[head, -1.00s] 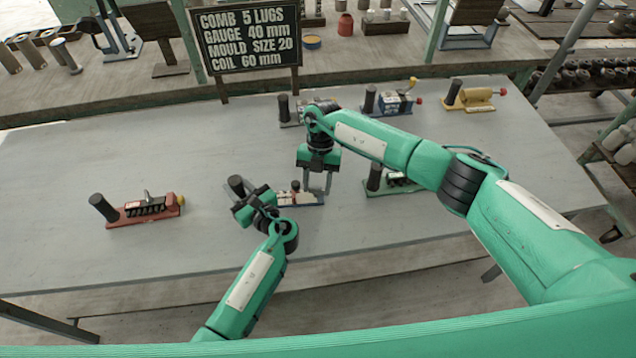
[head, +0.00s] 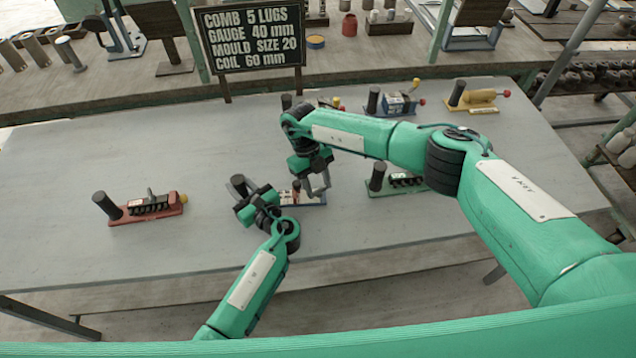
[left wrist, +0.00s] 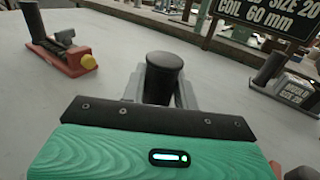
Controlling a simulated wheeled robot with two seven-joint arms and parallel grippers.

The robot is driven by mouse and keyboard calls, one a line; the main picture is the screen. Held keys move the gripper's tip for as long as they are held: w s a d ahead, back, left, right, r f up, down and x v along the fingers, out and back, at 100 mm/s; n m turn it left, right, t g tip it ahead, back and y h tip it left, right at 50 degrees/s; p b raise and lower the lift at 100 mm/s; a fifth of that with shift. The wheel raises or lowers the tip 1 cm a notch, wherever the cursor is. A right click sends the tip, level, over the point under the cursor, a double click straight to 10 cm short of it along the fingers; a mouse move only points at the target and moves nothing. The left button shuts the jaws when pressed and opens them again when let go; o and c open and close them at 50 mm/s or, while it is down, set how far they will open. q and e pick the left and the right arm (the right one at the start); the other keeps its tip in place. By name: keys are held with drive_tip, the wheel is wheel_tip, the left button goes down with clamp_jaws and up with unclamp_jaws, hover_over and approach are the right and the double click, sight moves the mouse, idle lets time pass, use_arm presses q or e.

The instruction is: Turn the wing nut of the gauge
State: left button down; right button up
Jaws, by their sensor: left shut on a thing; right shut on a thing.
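The gauge (head: 316,201), a blue tool with a pale scale strip, lies mid-table in the head view. Its upright black handle (left wrist: 164,75) stands between my left gripper's fingers in the left wrist view; my left gripper (head: 243,190) is shut on it. My right gripper (head: 314,189) points down over the gauge's right part, tilted, with its fingers at a dark upright knob (head: 296,188). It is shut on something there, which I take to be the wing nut. The nut itself is too small and covered to make out.
A red tool (head: 150,207) lies to the left, a green one (head: 405,181) to the right. Blue (head: 398,104) and yellow (head: 478,98) tools stand behind. A sign (head: 250,38) at the back reads "GAUGE 40 mm".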

drive_tip(key=shift+n, duration=0.5)
drive_tip(key=o, duration=1)
drive_tip(key=v, duration=0.7)
drive_tip(key=shift+a+r, duration=0.2)
drive_tip(key=shift+r, duration=0.1)
use_arm(q)
drive_tip(key=c, duration=1)
unclamp_jaws()
